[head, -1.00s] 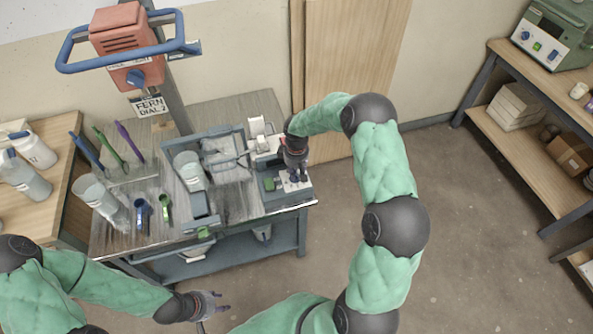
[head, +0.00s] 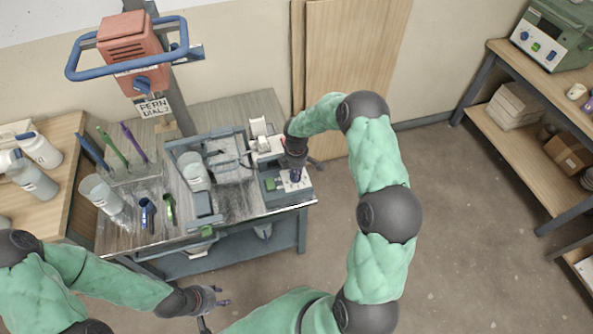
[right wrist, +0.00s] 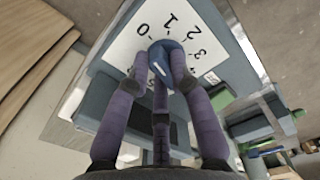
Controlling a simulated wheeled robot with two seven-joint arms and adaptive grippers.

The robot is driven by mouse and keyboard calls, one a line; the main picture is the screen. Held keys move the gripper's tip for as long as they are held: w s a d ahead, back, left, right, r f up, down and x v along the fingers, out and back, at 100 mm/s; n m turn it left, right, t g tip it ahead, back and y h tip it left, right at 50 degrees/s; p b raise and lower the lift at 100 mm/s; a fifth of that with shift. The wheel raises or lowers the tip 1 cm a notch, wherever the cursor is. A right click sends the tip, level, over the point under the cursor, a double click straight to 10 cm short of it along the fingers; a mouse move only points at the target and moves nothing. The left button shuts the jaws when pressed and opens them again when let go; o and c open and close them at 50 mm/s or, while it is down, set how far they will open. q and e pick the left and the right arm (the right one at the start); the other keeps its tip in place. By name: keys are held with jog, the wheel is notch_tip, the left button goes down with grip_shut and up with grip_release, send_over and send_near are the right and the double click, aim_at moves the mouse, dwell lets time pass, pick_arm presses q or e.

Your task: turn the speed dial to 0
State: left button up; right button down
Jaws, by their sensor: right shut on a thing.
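The speed dial (right wrist: 170,57) is a blue knob with a white mark on a white plate (right wrist: 127,38) printed with 0, 1, 2, 3 and further numbers. In the right wrist view the white mark lies on the knob's lower left side; which number it indicates I cannot tell. My right gripper (right wrist: 163,74) is shut on the dial, with its purple-grey fingers around the knob. In the head view my right gripper (head: 295,176) reaches down over the control box (head: 275,195) and hides most of the dial. My left gripper (head: 223,295) is open and empty, in front of the bench.
The control box sits at the right front of the bench (head: 235,110), beside a grey frame holding a clear bucket (head: 194,170). A red mixer head (head: 128,42) with a blue handle stands behind. A green machine (head: 553,35) sits on the right shelf. The floor right of the bench is clear.

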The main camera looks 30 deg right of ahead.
jog(key=shift+n, duration=0.5)
jog(key=c, duration=1.1)
grip_release()
notch_tip(320, 180, up, 12)
